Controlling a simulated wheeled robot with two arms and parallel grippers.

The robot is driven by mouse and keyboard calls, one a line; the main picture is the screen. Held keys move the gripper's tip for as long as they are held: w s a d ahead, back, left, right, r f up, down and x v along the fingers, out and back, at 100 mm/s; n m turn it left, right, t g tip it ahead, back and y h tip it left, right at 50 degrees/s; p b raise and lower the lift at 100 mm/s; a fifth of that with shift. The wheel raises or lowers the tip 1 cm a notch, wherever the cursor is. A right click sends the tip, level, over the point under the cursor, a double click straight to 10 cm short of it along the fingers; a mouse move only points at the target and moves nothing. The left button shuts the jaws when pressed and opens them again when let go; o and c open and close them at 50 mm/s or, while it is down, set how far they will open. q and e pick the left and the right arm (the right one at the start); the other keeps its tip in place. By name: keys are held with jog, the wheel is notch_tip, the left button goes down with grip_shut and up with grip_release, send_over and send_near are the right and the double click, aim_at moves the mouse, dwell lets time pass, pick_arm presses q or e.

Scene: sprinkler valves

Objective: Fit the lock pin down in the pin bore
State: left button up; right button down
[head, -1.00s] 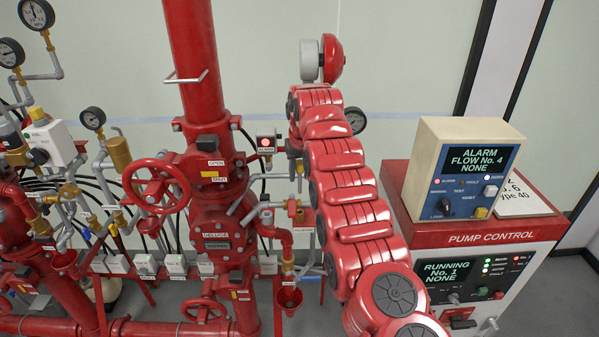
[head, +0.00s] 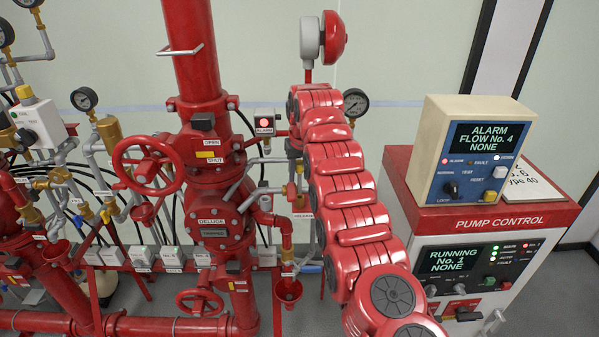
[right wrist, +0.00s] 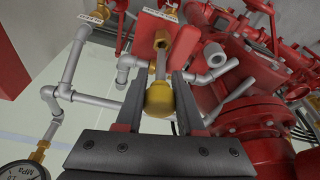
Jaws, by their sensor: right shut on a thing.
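My right gripper (right wrist: 158,86) has its dark jaws closed around a brass rounded knob (right wrist: 160,98) with a grey shank, which looks like the lock pin. The shank points away from the jaws, toward a red plate (right wrist: 163,32) and a brass fitting (right wrist: 183,44). I cannot tell whether the shank touches them. I cannot make out the pin bore. In the head view the right gripper (head: 297,172) is small beside the pipework left of my red arm, and its hold is mostly hidden there. My left gripper is not in view.
A red handwheel (head: 148,167) and the deluge valve body (head: 214,222) stand left of the arm. A bell (head: 333,38) and a gauge (head: 355,103) are behind it. The pump control cabinet (head: 485,219) is at right. Grey pipes (right wrist: 95,98) run close to the jaws.

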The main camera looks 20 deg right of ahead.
jog(key=shift+b, duration=0.45)
dwell(1.6)
jog(key=shift+f+b, duration=0.85)
jog(key=shift+f, duration=0.05)
jog(key=shift+r, duration=0.15)
jog(key=shift+r+p, duration=0.5)
dwell(1.4)
jog(key=shift+f+b, duration=0.65)
jog(key=shift+b, duration=0.15)
jog(key=c, duration=0.8)
grip_release()
jog(key=o, duration=0.4)
jog(key=shift+s, duration=0.1)
jog(key=shift+c, duration=0.2)
